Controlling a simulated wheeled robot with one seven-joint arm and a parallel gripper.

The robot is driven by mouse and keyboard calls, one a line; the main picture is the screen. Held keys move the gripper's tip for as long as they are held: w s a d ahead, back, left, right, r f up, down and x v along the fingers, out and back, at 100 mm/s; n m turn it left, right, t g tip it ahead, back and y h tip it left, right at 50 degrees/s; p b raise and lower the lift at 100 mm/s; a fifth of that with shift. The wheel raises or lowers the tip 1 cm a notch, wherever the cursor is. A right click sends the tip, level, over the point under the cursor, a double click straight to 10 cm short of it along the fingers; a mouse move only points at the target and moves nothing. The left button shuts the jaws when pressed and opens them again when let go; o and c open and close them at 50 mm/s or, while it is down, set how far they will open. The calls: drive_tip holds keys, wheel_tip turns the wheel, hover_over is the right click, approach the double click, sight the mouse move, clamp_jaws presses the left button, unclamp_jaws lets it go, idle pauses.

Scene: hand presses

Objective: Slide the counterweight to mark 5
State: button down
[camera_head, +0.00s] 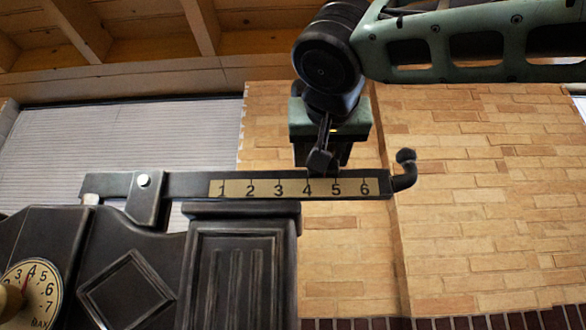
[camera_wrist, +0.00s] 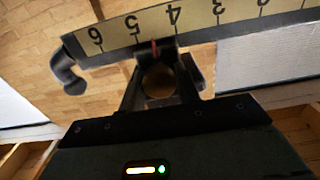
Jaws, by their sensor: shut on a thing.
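The dark beam (camera_head: 185,185) carries a pale scale strip numbered 1 to 6, which also shows upside down in the wrist view (camera_wrist: 196,22). The counterweight (camera_wrist: 160,82) shows in the wrist view as a round brownish body with a red pointer at the strip's edge, between marks 4 and 5. My gripper (camera_head: 322,160) reaches down to the beam between 4 and 5 in the head view. Its fingers (camera_wrist: 163,85) are shut on the counterweight, one on each side. In the head view, the fingers hide the counterweight.
The beam ends in an upturned hook (camera_head: 405,168) just right of mark 6. The dark press body (camera_head: 240,265) stands below and left, with a round dial (camera_head: 32,290) whose red needle points near 4. A brick wall is behind; space right of the hook is clear.

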drive_tip(key=shift+w+d, duration=0.1)
drive_tip(key=shift+d, duration=1.05)
drive_tip(key=c, duration=1.1)
unclamp_jaws()
drive_tip(key=shift+o, duration=0.2)
drive_tip(key=shift+a, duration=0.1)
drive_tip(key=s+d+b, duration=0.1)
drive_tip(key=s+b, duration=0.3)
drive_tip(key=s, duration=1.3)
drive_tip(key=shift+s, duration=0.2)
